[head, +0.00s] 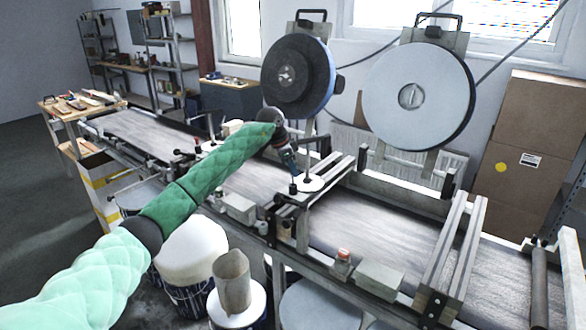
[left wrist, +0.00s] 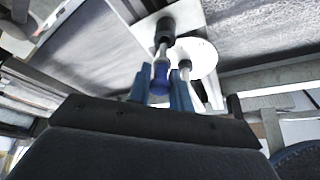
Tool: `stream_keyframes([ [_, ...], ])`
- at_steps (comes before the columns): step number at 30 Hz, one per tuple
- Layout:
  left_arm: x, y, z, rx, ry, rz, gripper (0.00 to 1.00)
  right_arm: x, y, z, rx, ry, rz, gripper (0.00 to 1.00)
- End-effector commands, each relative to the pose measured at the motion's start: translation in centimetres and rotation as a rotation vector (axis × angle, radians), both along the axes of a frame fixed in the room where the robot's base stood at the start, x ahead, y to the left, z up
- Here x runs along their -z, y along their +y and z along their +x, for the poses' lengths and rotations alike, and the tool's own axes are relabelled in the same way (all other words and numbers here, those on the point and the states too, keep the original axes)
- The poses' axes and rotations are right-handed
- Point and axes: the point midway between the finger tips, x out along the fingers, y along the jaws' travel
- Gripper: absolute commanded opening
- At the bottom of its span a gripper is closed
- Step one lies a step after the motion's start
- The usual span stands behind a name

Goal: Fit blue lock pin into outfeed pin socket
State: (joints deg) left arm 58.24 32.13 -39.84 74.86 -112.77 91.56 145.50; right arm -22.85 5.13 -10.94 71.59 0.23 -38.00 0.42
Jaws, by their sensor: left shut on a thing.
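My left gripper (head: 292,171) reaches down over the middle of the conveyor, its arm sleeved in green. In the left wrist view its two blue fingers (left wrist: 160,88) are shut on the blue lock pin (left wrist: 161,78). The pin's silver shaft points away from the gripper toward a black round socket (left wrist: 165,29) on a pale plate. The shaft's tip overlaps the socket in this view; I cannot tell whether it is inside. In the head view the dark socket (head: 293,188) is just below the fingers, and the pin is too small to make out. My right gripper is not in view.
A white disc (head: 311,183) with an upright post stands close beside the socket; it also shows in the left wrist view (left wrist: 200,58). Metal crossbars (head: 330,178) span the belt just right of it. Two large discs (head: 418,95) stand behind. The right belt (head: 375,232) is clear.

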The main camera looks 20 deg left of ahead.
Motion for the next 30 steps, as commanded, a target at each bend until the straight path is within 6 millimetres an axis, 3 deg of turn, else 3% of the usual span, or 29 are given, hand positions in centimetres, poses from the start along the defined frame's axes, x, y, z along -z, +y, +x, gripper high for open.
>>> stream_keyframes([
  [30,2.1,0.0,0.0,0.0,0.0,0.0,0.0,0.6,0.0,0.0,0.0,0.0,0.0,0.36],
])
